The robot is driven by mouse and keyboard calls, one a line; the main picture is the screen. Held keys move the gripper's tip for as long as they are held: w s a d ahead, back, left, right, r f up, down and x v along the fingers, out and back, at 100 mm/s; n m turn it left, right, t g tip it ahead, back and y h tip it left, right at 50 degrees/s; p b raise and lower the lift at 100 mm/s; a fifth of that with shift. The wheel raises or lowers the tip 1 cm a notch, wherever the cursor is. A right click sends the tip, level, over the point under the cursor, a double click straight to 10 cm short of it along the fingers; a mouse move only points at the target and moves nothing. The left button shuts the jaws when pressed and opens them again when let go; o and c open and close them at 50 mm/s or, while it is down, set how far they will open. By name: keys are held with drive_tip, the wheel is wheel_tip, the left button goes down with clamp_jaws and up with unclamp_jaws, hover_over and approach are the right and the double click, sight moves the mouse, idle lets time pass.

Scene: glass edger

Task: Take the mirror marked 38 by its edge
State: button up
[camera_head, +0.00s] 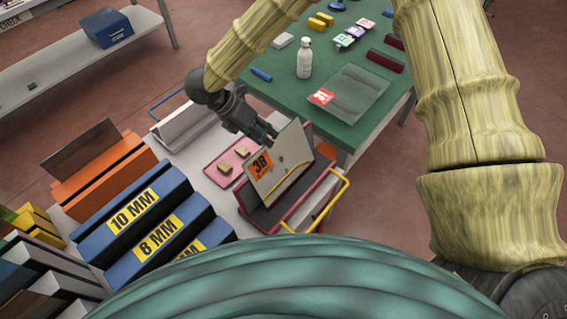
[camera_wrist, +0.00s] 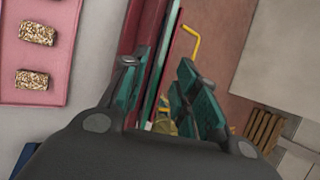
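The mirror marked 38 (camera_head: 287,167) is a pale upright panel with an orange label, leaning in a dark red rack (camera_head: 262,219) with a yellow handle. My gripper (camera_head: 264,131) is at the mirror's upper edge, coming from the upper left. In the wrist view, its teal-padded fingers (camera_wrist: 163,92) are spread apart. The thin edge of the mirror (camera_wrist: 158,70) runs between them, nearer the left finger. A gap shows between that edge and the right finger. Contact at the left finger cannot be told.
A pink tray (camera_head: 215,172) with two speckled blocks lies left of the rack. A green table (camera_head: 290,85) behind holds a white bottle (camera_head: 304,58) and a glass sheet (camera_head: 350,95). Blue racks (camera_head: 150,222) and an orange rack (camera_head: 105,172) stand at left.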

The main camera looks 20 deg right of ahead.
drive_tip(key=shift+p+x, duration=1)
drive_tip(key=shift+x, duration=1.35)
drive_tip(key=shift+w, duration=0.1)
clamp_jaws()
